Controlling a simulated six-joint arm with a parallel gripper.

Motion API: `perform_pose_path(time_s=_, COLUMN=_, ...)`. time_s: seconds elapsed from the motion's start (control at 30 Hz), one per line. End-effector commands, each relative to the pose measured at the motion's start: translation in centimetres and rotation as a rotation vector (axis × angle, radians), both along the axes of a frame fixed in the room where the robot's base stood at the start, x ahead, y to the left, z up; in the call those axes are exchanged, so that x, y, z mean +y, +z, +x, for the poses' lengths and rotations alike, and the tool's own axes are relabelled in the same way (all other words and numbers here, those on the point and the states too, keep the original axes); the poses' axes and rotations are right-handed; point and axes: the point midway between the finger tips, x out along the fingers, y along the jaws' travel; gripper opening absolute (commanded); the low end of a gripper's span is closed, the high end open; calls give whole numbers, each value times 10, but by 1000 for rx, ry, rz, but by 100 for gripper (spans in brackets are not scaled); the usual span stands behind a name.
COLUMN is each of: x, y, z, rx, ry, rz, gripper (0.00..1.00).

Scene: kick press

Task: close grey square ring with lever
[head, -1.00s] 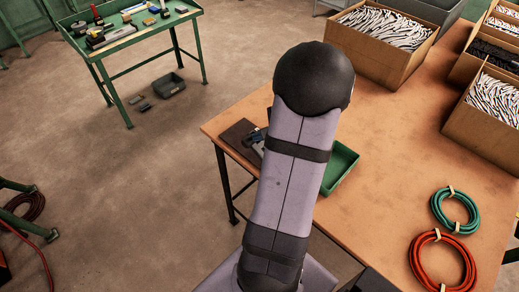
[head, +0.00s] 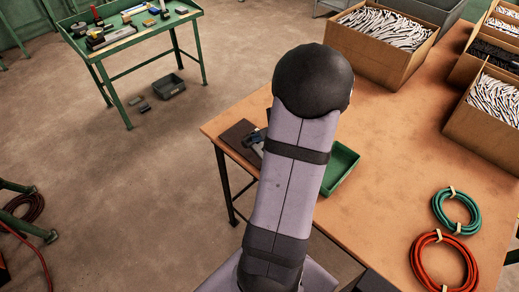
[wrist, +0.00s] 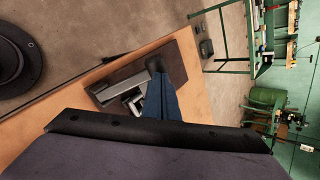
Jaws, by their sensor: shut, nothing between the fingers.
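In the wrist view my gripper (wrist: 159,74) shows as dark blue tapered fingers, shut together and empty. The fingers reach over a small grey metal press (wrist: 118,86), which lies on a dark board at the table's edge. A pale grey squarish part, apparently the square ring (wrist: 132,103), shows just left of the fingers. They partly cover the press, so its lever cannot be made out, and I cannot tell whether they touch it. In the head view the press (head: 254,143) is partly hidden behind my arm, and my gripper is out of sight.
The dark board (head: 235,132) lies near the wooden table's left corner. A green tray (head: 342,165) is right of my arm. Green (head: 458,208) and red (head: 443,263) cable coils lie at the right. The table's middle is clear.

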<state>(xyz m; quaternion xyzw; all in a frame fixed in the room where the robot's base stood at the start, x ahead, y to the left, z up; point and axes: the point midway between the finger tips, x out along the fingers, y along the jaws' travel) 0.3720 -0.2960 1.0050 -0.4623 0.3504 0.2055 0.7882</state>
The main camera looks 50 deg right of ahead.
Motion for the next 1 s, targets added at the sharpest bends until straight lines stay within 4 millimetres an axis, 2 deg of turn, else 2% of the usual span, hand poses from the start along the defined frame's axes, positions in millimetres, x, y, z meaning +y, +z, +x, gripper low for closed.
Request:
perform_pose_path(time_s=0.53, x=0, y=-11, z=7, rx=0, ry=0, rz=-1, gripper=0)
perform_pose_path(time_s=1.0, x=0, y=-13, z=8, rx=0, ry=0, rz=0, gripper=0)
